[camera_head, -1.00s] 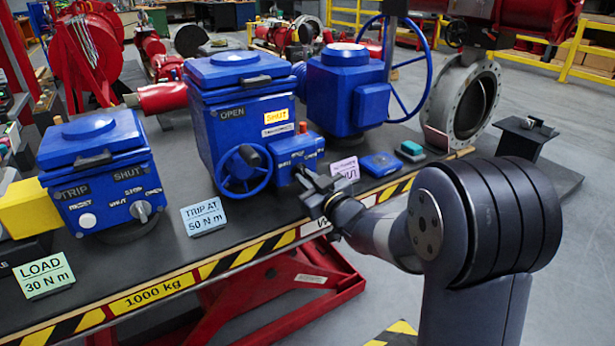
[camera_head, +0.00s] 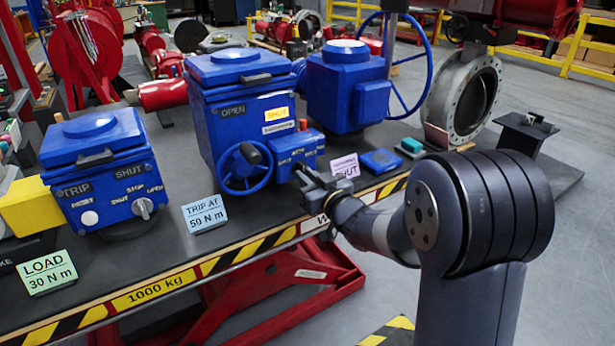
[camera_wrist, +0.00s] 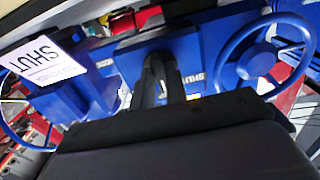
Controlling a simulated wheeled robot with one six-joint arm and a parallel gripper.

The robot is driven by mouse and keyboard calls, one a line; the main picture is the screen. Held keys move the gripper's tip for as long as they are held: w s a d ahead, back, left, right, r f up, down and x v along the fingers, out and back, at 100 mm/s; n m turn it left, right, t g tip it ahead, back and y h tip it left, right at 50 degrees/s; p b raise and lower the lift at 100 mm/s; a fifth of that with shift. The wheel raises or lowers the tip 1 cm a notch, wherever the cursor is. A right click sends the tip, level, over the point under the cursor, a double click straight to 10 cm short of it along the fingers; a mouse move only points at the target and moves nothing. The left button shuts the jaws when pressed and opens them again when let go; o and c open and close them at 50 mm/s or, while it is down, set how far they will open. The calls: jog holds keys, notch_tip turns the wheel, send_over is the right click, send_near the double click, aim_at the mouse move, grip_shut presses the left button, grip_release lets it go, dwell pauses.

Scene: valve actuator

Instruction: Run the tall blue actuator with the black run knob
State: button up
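The tall blue actuator (camera_head: 221,101) stands mid-bench, with a blue handwheel and a yellow window reading SHUT. A small blue control box (camera_head: 287,146) with a red button on top sits at its right side. My gripper (camera_head: 303,177) is just in front of and below this box, pointing towards it.
A TRIP AT 50 N m card (camera_head: 204,213) stands in front. A shorter blue actuator (camera_head: 98,170) is at left. The striped bench edge (camera_head: 233,260) runs below.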

jog(key=o, duration=0.4)
jog(key=shift+d, duration=0.1)
jog(key=v, duration=1)
jog(key=shift+s+d, duration=0.2)
jog(key=shift+s, duration=0.1)
jog(key=shift+w+a, duration=0.1)
jog(key=x, duration=1)
jog(key=shift+w+a, duration=0.25)
jog(key=shift+d, duration=0.1)
